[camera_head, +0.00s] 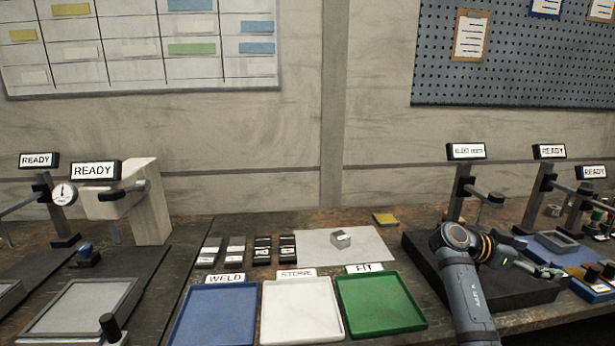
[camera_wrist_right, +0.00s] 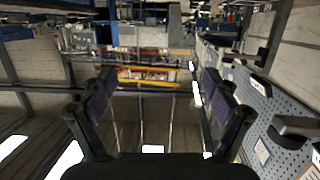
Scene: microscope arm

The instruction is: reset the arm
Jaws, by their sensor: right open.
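A stand with a dark post and a short side arm (camera_head: 483,194) rises at the back of a black base (camera_head: 520,297) on the right of the bench. Its sign (camera_head: 466,151) differs from the READY signs, but its small text is not clear. My right arm crosses in front of this base and hides part of it. My right gripper (camera_head: 549,271) points right, over the base's right side. In the right wrist view its two fingers (camera_wrist_right: 158,100) are spread, with nothing between them. My left gripper is out of view.
Stands with READY signs (camera_head: 94,170) are on both sides.

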